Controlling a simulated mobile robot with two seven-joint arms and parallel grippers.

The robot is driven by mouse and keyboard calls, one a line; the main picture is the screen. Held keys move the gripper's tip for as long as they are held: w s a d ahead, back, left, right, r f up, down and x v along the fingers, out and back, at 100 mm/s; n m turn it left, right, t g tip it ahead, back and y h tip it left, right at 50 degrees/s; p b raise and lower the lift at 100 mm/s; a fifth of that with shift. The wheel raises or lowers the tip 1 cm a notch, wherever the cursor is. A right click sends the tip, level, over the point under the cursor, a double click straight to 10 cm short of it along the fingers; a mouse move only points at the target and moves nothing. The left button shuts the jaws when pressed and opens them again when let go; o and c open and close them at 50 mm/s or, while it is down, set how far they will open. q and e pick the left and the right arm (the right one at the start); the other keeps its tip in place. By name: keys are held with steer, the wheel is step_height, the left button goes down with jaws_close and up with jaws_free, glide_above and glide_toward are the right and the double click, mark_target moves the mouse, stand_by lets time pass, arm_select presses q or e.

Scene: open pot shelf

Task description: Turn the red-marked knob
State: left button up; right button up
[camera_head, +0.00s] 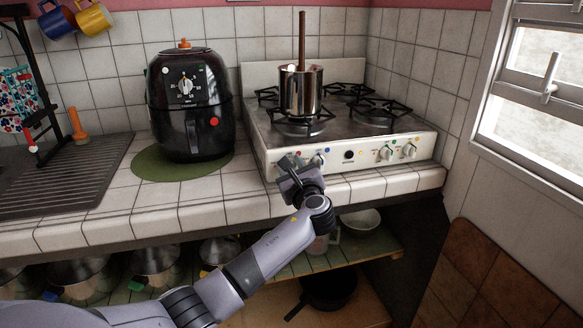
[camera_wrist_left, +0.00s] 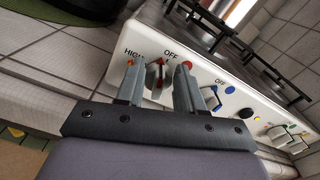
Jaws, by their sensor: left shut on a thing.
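The red-marked knob (camera_wrist_left: 156,79) is the leftmost knob on the white stove front, with a red dot beside it and the labels HIGH and OFF around it. A thin red line shows on the knob. My left gripper (camera_wrist_left: 158,74) has its two fingers on either side of this knob and is shut on it. In the head view my left gripper (camera_head: 289,163) is at the left end of the stove's front panel (camera_head: 335,166) and mostly hides the knob. My right gripper is not in view.
A blue-marked knob (camera_wrist_left: 212,98) is close beside the right finger. More knobs (camera_head: 386,153) are farther right. A metal pot (camera_head: 301,92) stands on the stove. A black air fryer (camera_head: 190,105) stands left on a green mat (camera_head: 150,167). The tiled counter edge (camera_head: 230,214) runs below.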

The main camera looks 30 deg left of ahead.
arm_select(q)
steer(key=shift+s+a+f+n, duration=0.1)
steer(key=shift+f+n, duration=0.05)
steer(key=shift+n, duration=1.25)
steer(key=shift+s+a+f+n, duration=0.1)
steer(key=shift+n, duration=1.3)
steer(key=o, duration=1)
steer(key=v, duration=1.2)
steer(key=shift+d, duration=0.1)
